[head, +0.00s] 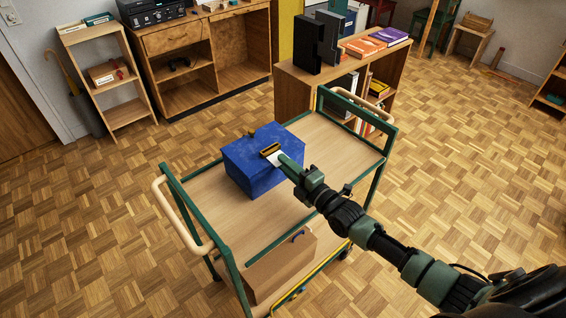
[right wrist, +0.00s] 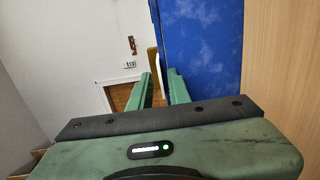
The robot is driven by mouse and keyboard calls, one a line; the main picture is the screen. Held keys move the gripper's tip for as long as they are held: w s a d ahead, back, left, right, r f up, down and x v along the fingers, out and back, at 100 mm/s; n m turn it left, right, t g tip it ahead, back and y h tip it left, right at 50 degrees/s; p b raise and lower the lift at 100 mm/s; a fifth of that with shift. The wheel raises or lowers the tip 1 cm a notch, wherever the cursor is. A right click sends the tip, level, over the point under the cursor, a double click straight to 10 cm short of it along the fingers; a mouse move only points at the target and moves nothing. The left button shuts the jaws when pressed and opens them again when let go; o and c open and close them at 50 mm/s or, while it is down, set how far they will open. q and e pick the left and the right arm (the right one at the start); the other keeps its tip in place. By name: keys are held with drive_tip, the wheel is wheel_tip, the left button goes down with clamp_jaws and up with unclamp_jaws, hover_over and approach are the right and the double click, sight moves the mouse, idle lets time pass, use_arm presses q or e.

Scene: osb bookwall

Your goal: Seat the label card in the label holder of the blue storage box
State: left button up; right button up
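The blue storage box (head: 250,172) sits on the top shelf of a trolley. Its brass-coloured label holder (head: 270,149) is on the side facing my right arm. The white label card (head: 274,159) shows at the holder, partly hidden by my right gripper (head: 284,163); I cannot tell how deep it sits. In the right wrist view the box (right wrist: 205,50) fills the right of centre. The green fingers of my right gripper (right wrist: 160,88) stand apart, with a thin pale edge between them close to the box. My left gripper is not in view.
The trolley (head: 306,205) has green posts and pale handles, with a brown box (head: 280,262) on its lower shelf. A low bookcase (head: 292,88) with binders and books stands behind it. Bare shelf lies right of the blue box, and open parquet surrounds the trolley.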

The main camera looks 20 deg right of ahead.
clamp_jaws()
drive_tip(key=s+d+r+p, duration=0.2)
drive_tip(key=s+r+p, duration=0.1)
drive_tip(key=s+p, duration=0.3)
drive_tip(key=s+d+r+p, duration=0.2)
drive_tip(key=s+r+p, duration=0.2)
drive_tip(key=s+p, duration=0.3)
drive_tip(key=shift+s+d+r, duration=0.15)
drive_tip(key=shift+d+r, duration=0.1)
idle(0.3)
